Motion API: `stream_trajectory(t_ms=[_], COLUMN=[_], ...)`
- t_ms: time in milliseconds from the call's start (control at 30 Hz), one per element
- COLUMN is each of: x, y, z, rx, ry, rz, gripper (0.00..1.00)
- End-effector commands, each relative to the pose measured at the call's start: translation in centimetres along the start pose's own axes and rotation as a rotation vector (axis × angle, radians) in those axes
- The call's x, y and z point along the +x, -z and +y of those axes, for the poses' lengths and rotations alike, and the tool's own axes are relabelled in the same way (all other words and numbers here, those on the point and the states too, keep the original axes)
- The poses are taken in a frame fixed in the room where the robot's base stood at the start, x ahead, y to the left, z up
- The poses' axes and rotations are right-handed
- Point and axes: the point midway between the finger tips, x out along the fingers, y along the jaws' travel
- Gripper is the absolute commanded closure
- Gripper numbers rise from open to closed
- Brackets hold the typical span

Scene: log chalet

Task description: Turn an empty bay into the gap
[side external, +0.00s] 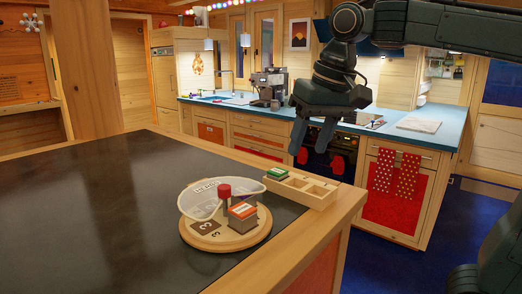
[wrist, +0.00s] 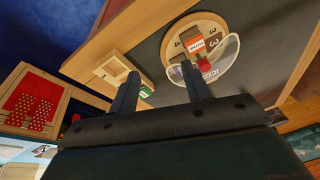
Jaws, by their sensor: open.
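A round wooden turntable (side external: 228,243) with numbered bays sits on the dark worktop; it also shows in the wrist view (wrist: 183,28). A red knob (side external: 224,191) stands at its middle. A clear curved cover (side external: 199,204) spans much of it, with a gap toward the front right. A grey box with an orange-red label (side external: 242,210) stands in the gap. A box with a white label (wrist: 210,75) shows under the cover in the wrist view. My gripper (side external: 312,150) is open and empty, above and right of the turntable; its fingers also show in the wrist view (wrist: 160,80).
A wooden compartment tray (side external: 318,195) lies behind and right of the turntable at the worktop's edge. A green-topped box (side external: 277,173) sits in its left end; other compartments look empty. The dark worktop (side external: 90,220) is clear to the left.

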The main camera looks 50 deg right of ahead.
Motion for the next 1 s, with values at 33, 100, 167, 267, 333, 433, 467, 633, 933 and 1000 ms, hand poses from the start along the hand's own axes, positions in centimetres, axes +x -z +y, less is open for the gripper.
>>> stream_trajectory(t_ms=[33,100,167,267,333,433,467,633,933,1000], x=[-0.1,-0.4,-0.6,-0.7,-0.8,-0.7,-0.6,-0.1,1.5,1.8], y=[1.0,2.2,3.3,4.9,5.9,7.4,7.8,10.0,12.7,13.1], z=[-0.7,-1.5,-2.2,-3.4,-4.2,-5.4,-5.7,-7.7,-10.7,-11.1], rx=[0.02,0.053,0.081,0.127,0.16,0.207,0.22,0.298,0.425,0.446], ry=[-0.005,-0.012,-0.019,-0.031,-0.041,-0.056,-0.061,-0.091,-0.15,-0.161], rz=[-0.014,-0.032,-0.047,-0.072,-0.089,-0.112,-0.118,-0.155,-0.208,-0.216], gripper=[0.52,0.52,0.52,0.52,0.52,0.52,0.52,0.52,0.52,0.52])
